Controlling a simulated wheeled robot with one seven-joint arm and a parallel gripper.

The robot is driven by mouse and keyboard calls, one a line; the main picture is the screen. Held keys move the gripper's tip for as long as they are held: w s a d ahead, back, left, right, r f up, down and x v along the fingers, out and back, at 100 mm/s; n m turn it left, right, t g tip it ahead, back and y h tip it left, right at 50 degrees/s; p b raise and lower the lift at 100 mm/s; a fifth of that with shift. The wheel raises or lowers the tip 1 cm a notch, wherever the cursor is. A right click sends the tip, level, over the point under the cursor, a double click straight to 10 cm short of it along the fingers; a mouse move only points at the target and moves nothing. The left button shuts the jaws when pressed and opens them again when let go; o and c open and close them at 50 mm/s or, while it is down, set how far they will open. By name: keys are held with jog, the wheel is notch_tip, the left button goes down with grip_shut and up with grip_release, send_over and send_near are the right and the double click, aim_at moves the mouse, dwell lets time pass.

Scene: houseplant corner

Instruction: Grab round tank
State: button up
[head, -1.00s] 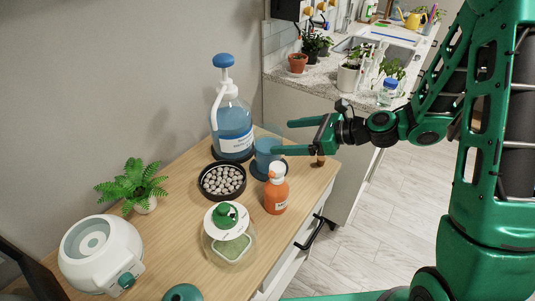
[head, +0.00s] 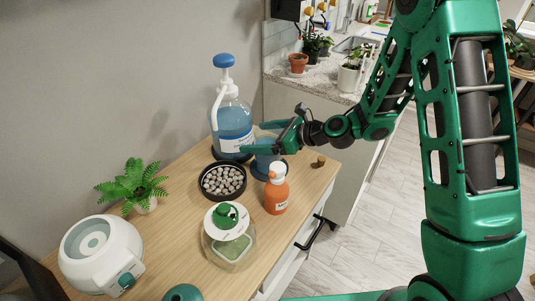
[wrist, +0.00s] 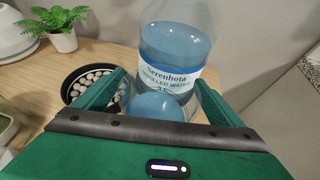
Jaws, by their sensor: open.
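The jug (head: 233,125) with blue pump stands right behind the tank. An orange pump bottle (head: 276,192) stands close in front, a black dish of pebbles (head: 222,167) to the left. A glass jar (head: 228,243), a fern (head: 134,183) and a white appliance (head: 99,250) stand further left.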

jog(key=shift+w+a+f, duration=0.1)
jog(key=shift+w+a, duration=0.05)
jog(key=shift+a, duration=0.05)
jog(key=shift+c, duration=0.5)
jog(key=c, duration=2)
jog(key=shift+c, duration=0.2)
